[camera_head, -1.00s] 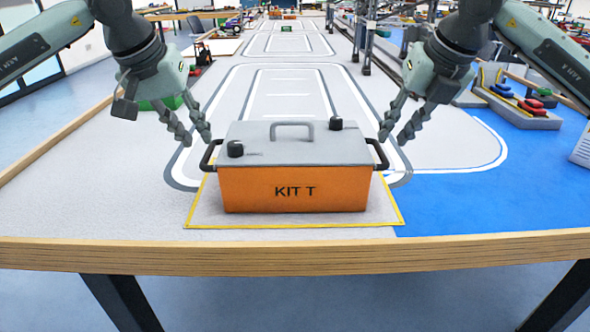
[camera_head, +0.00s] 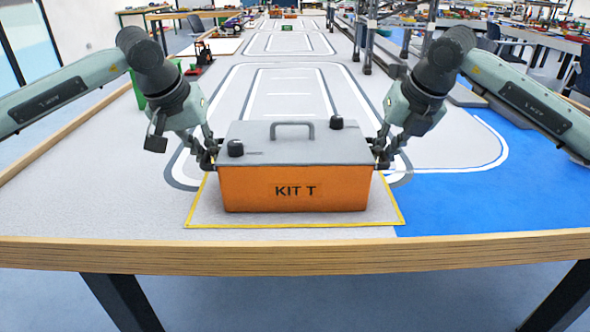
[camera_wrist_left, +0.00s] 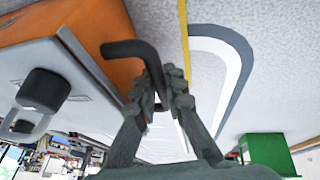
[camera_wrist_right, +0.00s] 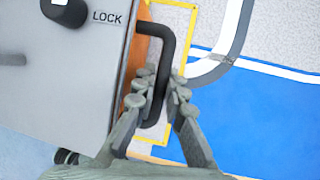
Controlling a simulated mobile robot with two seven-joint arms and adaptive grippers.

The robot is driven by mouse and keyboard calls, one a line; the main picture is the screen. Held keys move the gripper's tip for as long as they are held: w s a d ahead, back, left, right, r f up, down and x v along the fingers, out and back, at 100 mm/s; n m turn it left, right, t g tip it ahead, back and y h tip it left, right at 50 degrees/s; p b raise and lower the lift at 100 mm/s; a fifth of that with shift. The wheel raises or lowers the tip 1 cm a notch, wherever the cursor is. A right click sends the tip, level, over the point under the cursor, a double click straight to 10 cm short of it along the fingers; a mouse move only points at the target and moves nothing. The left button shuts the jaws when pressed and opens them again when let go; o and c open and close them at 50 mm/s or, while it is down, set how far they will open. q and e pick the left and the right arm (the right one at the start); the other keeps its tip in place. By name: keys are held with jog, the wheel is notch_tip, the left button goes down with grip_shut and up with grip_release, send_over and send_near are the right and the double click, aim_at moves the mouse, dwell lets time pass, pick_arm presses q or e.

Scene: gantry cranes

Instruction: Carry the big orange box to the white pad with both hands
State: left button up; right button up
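The big orange box (camera_head: 295,188) has a grey lid, a small lid handle, the mark KIT T and a black handle on each end. It stands upright on a yellow-edged area of the table. My left gripper (camera_head: 210,155) is at the left end handle; the left wrist view shows its fingers closed around that black handle (camera_wrist_left: 135,48). My right gripper (camera_head: 381,153) is at the right end handle; the right wrist view shows its fingers on both sides of that handle (camera_wrist_right: 168,45). I cannot pick out the white pad.
The table has a wooden front edge (camera_head: 295,257). A blue area (camera_head: 480,203) lies to the right. Grey and white track lines (camera_head: 290,90) run down the clear middle. A small green item (camera_head: 286,28) lies far down the table, with gantry posts at the right.

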pick_arm(q)
grip_shut()
pick_arm(e)
grip_shut()
pick_arm(q)
jog(key=shift+r, duration=0.2)
pick_arm(e)
jog(key=shift+r, duration=0.2)
